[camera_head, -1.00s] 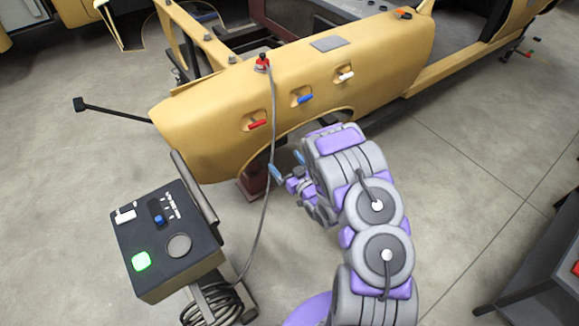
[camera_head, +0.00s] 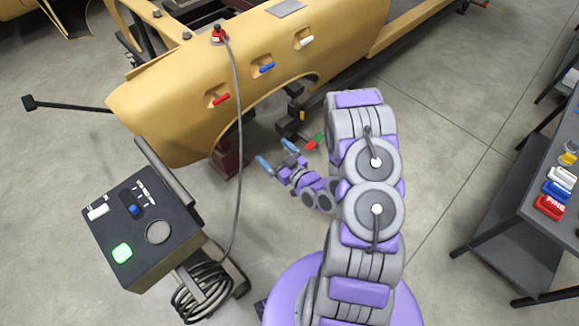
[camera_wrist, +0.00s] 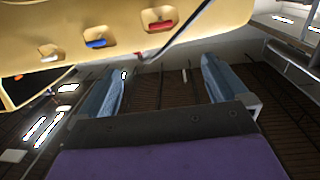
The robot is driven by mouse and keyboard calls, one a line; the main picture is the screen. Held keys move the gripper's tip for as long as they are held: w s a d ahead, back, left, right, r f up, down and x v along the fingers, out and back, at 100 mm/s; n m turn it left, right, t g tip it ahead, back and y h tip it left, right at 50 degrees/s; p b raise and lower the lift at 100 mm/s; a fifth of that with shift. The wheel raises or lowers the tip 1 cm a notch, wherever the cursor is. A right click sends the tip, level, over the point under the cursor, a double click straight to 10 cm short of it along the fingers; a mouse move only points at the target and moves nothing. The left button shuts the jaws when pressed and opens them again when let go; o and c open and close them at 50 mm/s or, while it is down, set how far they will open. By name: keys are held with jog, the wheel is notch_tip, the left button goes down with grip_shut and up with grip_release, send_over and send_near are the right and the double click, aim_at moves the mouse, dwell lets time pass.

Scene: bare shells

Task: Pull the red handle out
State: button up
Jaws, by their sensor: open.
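The red handle (camera_head: 221,99) sits in a recess on the side of the yellow car body shell (camera_head: 160,100), left of a blue handle (camera_head: 266,67) and a white handle (camera_head: 306,41). In the wrist view the red handle (camera_wrist: 160,25) is at the top, right of the blue one. My gripper (camera_head: 277,154) is open and empty, below and to the right of the red handle, apart from the shell. In the wrist view its two blue fingers (camera_wrist: 163,85) are spread wide, with the handle above and beyond them.
A grey cable (camera_head: 239,130) hangs from a red connector (camera_head: 218,34) past the red handle's right side. A black control box (camera_head: 140,240) with a green lit button stands at lower left. A dark table (camera_head: 535,190) with coloured blocks is at right. Open floor lies between.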

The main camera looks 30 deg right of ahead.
jog(key=p+v, duration=0.2)
jog(key=v, duration=0.5)
jog(key=shift+f, duration=0.1)
jog(key=b, duration=0.5)
send_near(223, 101)
jog(key=b+x, duration=0.2)
jog(key=x, duration=0.9)
jog(key=shift+w+a+b, duration=0.1)
jog(key=shift+b, duration=0.2)
